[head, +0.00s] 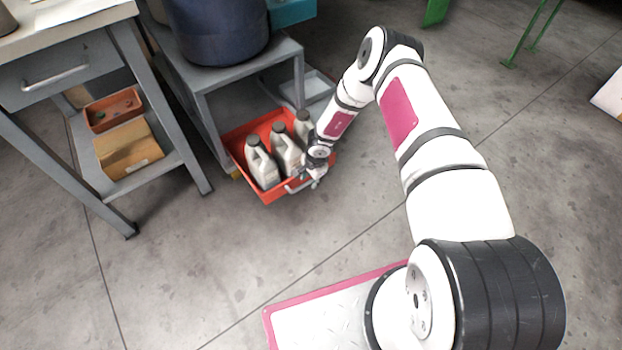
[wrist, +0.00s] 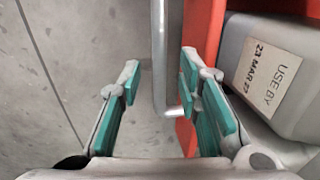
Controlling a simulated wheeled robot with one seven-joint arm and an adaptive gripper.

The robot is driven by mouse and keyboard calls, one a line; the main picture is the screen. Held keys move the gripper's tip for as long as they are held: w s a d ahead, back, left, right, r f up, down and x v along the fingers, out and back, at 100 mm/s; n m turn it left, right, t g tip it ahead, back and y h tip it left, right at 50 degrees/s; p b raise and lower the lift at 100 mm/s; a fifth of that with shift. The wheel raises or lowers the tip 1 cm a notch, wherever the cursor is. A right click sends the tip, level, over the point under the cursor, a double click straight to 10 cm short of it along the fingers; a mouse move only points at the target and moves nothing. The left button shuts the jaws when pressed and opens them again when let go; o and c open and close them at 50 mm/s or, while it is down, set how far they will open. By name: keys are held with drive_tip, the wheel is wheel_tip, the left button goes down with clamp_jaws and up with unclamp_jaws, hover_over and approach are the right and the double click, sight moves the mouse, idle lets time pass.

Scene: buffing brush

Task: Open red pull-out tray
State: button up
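The red pull-out tray (head: 268,190) sticks out from the low grey shelf unit in the head view, with several grey bottles (head: 285,150) standing in it. A metal bar handle (head: 298,187) is on its front. My gripper (head: 317,174) is at the tray's front right, by the handle. In the wrist view my gripper (wrist: 160,95) is open, its teal-padded fingers apart. The handle (wrist: 159,50) appears between them, with no clear contact. The tray's red wall (wrist: 203,30) and a labelled bottle (wrist: 285,65) are at the right.
A dark blue drum (head: 215,30) sits on the shelf unit (head: 245,70). The floor in front of the tray is clear.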

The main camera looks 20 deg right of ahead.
wheel_tip(320, 180, up, 12)
drive_tip(key=s, duration=0.2)
drive_tip(key=shift+d, duration=0.3)
drive_tip(key=shift+s+f, duration=0.1)
